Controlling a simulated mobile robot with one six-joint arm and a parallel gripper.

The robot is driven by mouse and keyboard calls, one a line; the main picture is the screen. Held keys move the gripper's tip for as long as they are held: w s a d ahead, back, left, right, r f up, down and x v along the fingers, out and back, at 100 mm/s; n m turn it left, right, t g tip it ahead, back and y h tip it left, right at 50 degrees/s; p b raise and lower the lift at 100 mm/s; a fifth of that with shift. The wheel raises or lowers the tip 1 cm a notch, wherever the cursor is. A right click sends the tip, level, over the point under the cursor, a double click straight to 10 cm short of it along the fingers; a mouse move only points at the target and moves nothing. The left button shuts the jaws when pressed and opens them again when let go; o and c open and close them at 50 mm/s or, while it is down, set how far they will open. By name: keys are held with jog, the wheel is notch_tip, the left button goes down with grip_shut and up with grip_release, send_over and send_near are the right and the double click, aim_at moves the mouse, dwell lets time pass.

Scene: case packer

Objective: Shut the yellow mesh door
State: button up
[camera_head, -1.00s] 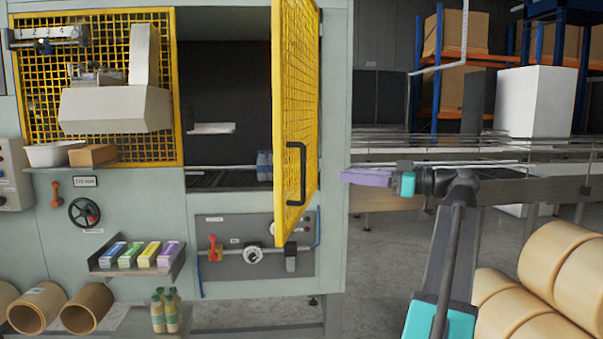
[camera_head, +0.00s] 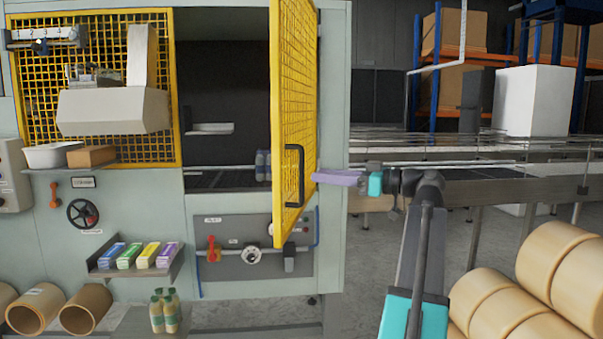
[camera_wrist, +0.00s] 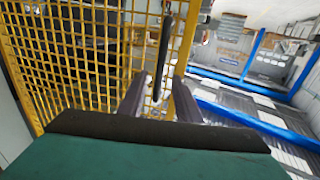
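The yellow mesh door (camera_head: 298,110) stands open, swung out from the dark opening of the grey machine. Its black bar handle (camera_head: 301,175) is upright near the door's free edge. My gripper (camera_head: 318,178), with purple fingers, is at handle height just right of the door in the head view. In the wrist view my gripper (camera_wrist: 158,98) is open, its two fingers apart. The handle (camera_wrist: 163,48) shows in line with the gap between them, with the mesh (camera_wrist: 75,50) behind and to the left. I cannot tell whether the fingertips reach around the handle.
A control panel (camera_head: 240,252) with knobs lies below the opening. A shelf (camera_head: 137,267) with small coloured boxes juts out at left. A conveyor (camera_head: 450,160) runs behind my arm, and tan rolls (camera_head: 520,290) are stacked at right. Grey floor between is open.

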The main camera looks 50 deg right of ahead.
jog(key=p, duration=0.1)
send_over(302, 200)
jog(key=shift+w+d, duration=0.2)
jog(key=shift+w, duration=0.15)
jog(key=shift+c, duration=0.4)
grip_shut()
